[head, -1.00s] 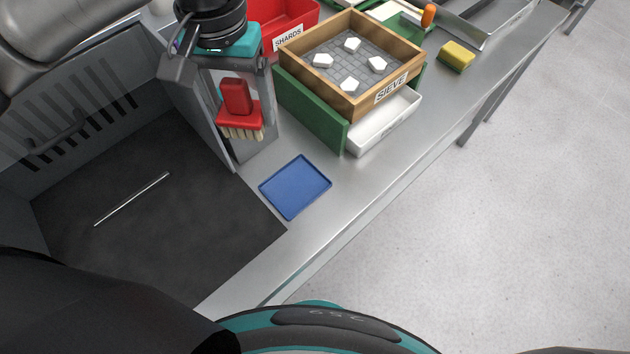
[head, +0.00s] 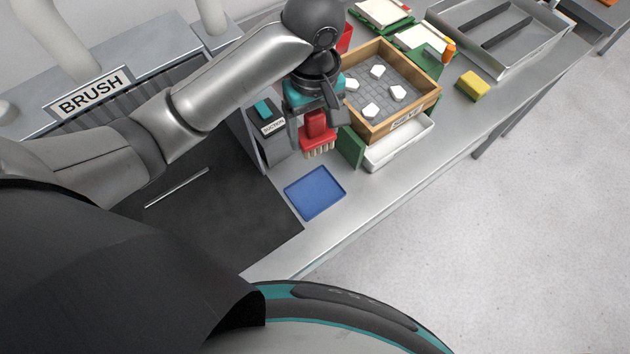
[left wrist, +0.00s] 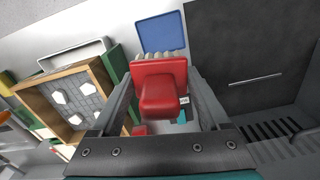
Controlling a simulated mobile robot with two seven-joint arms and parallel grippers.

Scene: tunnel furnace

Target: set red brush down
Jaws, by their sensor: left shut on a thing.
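The red brush (head: 317,127) has a red handle and block with pale bristles pointing down. My left gripper (head: 318,120) is shut on the brush and holds it upright, just behind the blue tray (head: 315,193). In the left wrist view the brush (left wrist: 159,88) sits between the two fingers, bristles toward the blue tray (left wrist: 162,32). The blue tray is flat and empty on the metal bench. I cannot tell exactly how high the bristles are above the bench. My right gripper is out of the picture.
The wooden sieve box (head: 437,92) with several white pieces stands right of the gripper, over a white drawer (head: 400,146). A grey suction holder (head: 272,135) stands left of the brush. A yellow sponge (head: 473,85) lies further right. A dark mat (head: 215,215) with a thin rod (head: 178,187) lies left.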

